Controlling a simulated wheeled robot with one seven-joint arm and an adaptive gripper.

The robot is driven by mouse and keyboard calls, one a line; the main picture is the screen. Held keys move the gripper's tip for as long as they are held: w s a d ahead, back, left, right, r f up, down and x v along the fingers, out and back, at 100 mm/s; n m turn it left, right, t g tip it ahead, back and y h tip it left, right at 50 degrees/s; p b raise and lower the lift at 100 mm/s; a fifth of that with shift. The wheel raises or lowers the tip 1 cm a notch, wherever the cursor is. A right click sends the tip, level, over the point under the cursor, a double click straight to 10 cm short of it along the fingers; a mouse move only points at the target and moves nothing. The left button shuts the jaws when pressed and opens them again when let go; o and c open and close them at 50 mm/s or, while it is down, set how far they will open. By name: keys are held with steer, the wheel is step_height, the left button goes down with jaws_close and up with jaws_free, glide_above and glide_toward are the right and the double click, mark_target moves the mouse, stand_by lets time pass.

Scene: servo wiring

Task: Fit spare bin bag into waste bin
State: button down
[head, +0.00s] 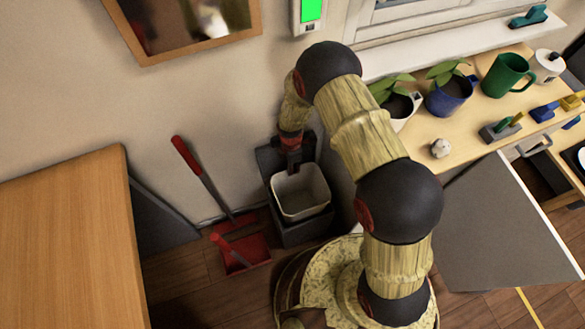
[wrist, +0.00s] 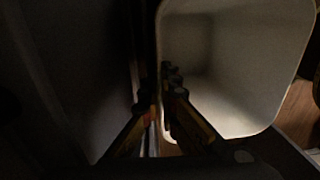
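The waste bin has a pale, rounded-square open bucket (head: 301,194) with a dark grey body below and behind it. In the wrist view the bucket's pale inside (wrist: 235,75) fills the right half and looks empty. My gripper (head: 293,168) points down at the bucket's back edge. In the wrist view its two dark fingers (wrist: 154,100) lie on either side of the bucket's left rim. Shadow hides whether they touch the rim or grip anything. I cannot make out a bin bag in either view.
A red dustpan (head: 242,251) and a red-handled brush (head: 197,170) are left of the bin, near the wall. A wooden cabinet top (head: 65,240) is at far left. A workbench (head: 470,125) with potted plants and a green mug (head: 506,75) is at right.

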steer(key=c, duration=2.5)
jaws_free()
steer(key=shift+f, duration=0.15)
steer(key=o, duration=0.5)
steer(key=shift+o, duration=0.2)
step_height(320, 180, up, 12)
steer(key=shift+w, duration=0.45)
steer(key=shift+a, duration=0.1)
